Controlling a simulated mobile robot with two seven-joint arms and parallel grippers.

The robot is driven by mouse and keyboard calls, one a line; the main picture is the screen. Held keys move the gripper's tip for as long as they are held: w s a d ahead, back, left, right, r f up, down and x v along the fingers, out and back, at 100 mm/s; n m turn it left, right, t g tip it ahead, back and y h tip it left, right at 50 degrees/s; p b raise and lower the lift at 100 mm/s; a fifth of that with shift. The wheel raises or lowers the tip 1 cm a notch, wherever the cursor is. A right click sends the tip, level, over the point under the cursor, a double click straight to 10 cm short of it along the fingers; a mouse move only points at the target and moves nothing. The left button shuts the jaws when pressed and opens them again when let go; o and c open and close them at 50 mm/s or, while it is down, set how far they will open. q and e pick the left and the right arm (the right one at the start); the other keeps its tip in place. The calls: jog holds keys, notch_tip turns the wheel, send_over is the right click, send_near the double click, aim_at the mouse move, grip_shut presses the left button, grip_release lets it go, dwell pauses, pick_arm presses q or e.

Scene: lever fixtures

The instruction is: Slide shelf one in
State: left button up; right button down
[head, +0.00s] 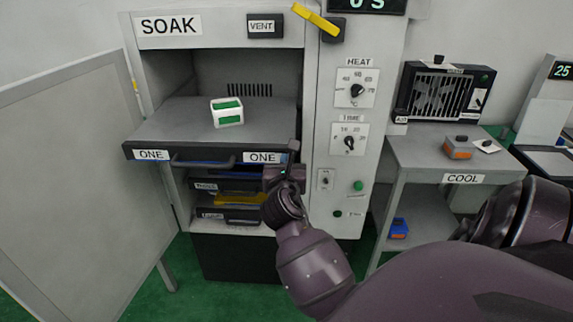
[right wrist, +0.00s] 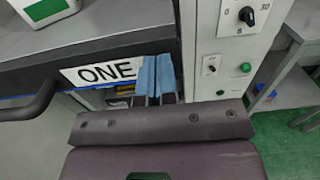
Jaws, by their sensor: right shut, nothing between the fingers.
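Shelf one (head: 170,128) is a grey pull-out shelf with a dark front edge and two ONE labels. It sticks out of the oven marked SOAK (head: 168,26). A white and green block (head: 227,112) sits on it, and the block's corner shows in the right wrist view (right wrist: 45,10). My right gripper (head: 292,158) is at the right end of the shelf front, just right of the right ONE label. In the right wrist view its blue fingertips (right wrist: 156,75) are shut together with nothing between them, close to the front face; contact is unclear. My left gripper is not in view.
The oven door (head: 65,140) stands open at the left. Lower shelves (head: 225,185) sit under shelf one, with a yellow item between them. A control panel (head: 350,110) rises right of the opening. A COOL table (head: 440,160) with a fan stands further right.

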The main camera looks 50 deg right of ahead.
aim_at(289, 135)
jog(key=p+x, duration=0.2)
jog(key=x, duration=1.1)
jog(key=shift+r+p, duration=0.2)
jog(key=shift+p, duration=0.1)
pick_arm(q)
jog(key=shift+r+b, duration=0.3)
jog(key=shift+b, duration=0.9)
pick_arm(e)
jog(key=shift+f+x, duration=0.1)
jog(key=shift+x, duration=3.2)
jog(key=shift+f+x, duration=0.15)
jog(key=shift+x, duration=3.15)
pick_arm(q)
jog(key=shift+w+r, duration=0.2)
pick_arm(e)
jog(key=shift+a, duration=0.1)
